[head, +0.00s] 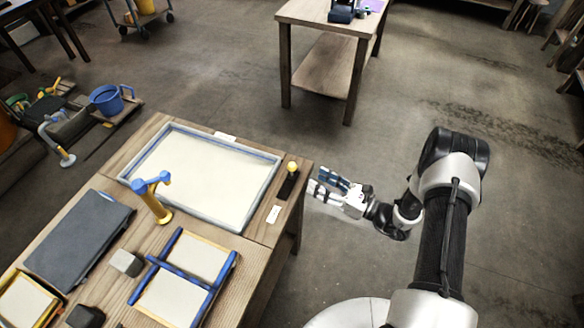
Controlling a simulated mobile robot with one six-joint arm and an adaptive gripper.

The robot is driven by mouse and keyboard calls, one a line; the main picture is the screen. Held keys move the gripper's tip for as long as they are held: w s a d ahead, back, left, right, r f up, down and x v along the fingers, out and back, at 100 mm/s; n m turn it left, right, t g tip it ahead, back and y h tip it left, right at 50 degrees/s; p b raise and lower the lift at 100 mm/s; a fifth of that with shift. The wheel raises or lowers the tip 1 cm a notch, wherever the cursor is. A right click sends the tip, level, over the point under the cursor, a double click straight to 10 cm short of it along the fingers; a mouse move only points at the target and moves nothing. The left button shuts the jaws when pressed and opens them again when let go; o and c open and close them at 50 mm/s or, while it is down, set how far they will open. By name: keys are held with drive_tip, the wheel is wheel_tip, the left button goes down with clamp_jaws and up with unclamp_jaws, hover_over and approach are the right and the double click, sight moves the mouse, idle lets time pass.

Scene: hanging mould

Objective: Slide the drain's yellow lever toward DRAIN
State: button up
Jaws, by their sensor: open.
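The drain's yellow lever (292,167) is a small yellow knob at the far end of a short black slot plate (287,184). The plate sits near the table's right edge, beside the large pale vat (200,178). A small white label (273,214) lies at the near end of the plate; its lettering is too small to read. My gripper (313,185) is open and empty, just right of the plate, past the table edge. Its fingers point left toward the plate. It appears apart from the lever; its height relative to the knob is hard to tell.
A blue and yellow upright fixture (155,198) stands at the vat's near left corner. Blue-framed moulds (185,278), a grey block (126,262) and a dark slab (78,238) fill the near table. A second table (330,65) stands behind.

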sight(292, 168)
drive_tip(key=b+x, duration=0.2)
drive_tip(key=x, duration=0.9)
drive_tip(key=shift+r, duration=0.1)
drive_tip(key=shift+c, duration=0.5)
clamp_jaws()
